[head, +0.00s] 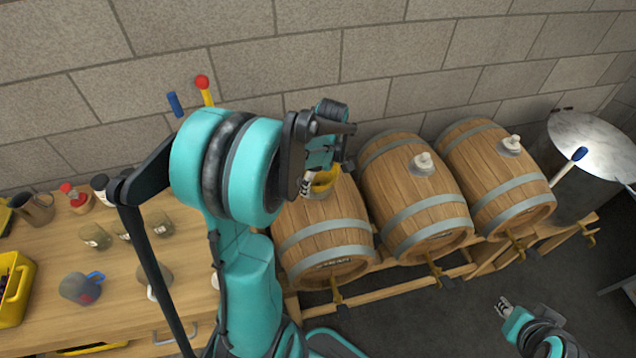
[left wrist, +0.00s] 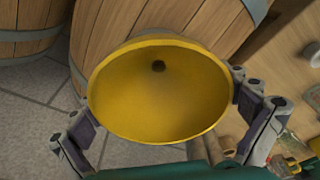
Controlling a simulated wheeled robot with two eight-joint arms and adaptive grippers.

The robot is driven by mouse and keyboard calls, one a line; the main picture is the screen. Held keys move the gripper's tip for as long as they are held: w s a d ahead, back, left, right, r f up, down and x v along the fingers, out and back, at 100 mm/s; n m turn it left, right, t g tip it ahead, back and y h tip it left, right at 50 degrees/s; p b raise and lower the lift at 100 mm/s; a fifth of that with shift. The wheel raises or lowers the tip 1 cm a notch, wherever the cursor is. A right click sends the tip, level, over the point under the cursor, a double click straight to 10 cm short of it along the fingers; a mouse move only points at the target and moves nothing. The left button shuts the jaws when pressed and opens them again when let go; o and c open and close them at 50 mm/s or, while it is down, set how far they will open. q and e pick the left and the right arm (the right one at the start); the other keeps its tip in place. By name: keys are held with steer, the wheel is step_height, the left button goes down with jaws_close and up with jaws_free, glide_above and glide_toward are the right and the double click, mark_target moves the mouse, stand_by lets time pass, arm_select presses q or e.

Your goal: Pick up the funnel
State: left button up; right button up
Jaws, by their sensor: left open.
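The yellow funnel (head: 324,181) is on top of the left barrel (head: 318,232), partly hidden behind my left gripper. In the left wrist view I look down into the wide mouth of the funnel (left wrist: 160,100), with its dark outlet hole near the far side. My left gripper (head: 314,184) is open, with one finger on each side of the funnel's rim. The fingers are close to the rim; I cannot tell whether they touch it. My right gripper (head: 504,308) is low at the right, away from the funnel and over the floor; its jaw state is unclear.
A middle barrel (head: 408,180) and a right barrel (head: 490,165) lie beside it on a wooden rack, each with a pale bung on top. A workbench (head: 40,255) at the left holds jars, a jug and a yellow crate (head: 14,290). A block wall stands behind.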

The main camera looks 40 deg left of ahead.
arm_select(q)
steer(key=shift+a+f, duration=0.1)
steer(key=shift+f, duration=0.55)
steer(key=c, duration=0.8)
steer(key=shift+r, duration=0.15)
steer(key=shift+c, duration=0.6)
